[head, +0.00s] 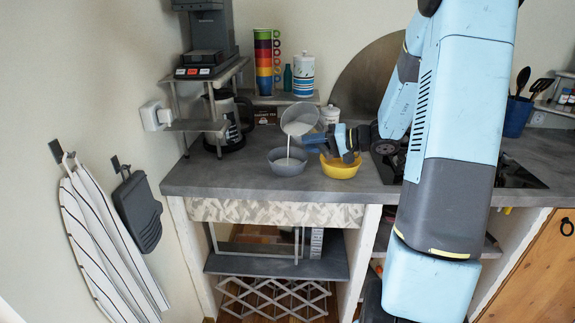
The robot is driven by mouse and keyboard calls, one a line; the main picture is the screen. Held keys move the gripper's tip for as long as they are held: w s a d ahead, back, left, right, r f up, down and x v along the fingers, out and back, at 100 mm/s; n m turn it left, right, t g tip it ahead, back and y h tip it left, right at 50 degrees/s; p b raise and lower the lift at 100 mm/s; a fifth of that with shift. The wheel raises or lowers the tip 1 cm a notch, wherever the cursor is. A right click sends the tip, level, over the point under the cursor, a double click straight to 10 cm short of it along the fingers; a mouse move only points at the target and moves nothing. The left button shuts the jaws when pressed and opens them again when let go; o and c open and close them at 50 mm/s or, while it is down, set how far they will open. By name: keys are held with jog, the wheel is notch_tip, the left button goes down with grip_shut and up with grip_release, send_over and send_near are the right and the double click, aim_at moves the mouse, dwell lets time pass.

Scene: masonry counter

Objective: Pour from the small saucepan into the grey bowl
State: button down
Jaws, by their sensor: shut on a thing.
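The small saucepan (299,117) is tilted above the counter, its mouth tipped down and to the left. A thin white stream falls from its rim into the grey bowl (287,168) below, which stands near the front of the counter. My gripper (331,137) is to the right of the saucepan and is shut on its handle, most of which the fingers hide. A yellow bowl (341,170) stands just right of the grey bowl, below my gripper.
Behind are a stack of coloured mugs (264,60), a striped canister (304,75) and a white jar (330,114). A coffee machine (207,35) stands on a rack at left, with a dark kettle (228,125) below. A hob (515,175) lies right, partly behind my arm.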

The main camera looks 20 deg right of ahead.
jog(key=shift+s+a+f+n+h+p, duration=0.15)
jog(key=shift+a+f+n+h+p, duration=0.1)
jog(key=shift+f+n+h+p, duration=0.35)
dwell(3.1)
jog(key=shift+f+p, duration=0.2)
jog(key=shift+p, duration=0.3)
dwell(1.6)
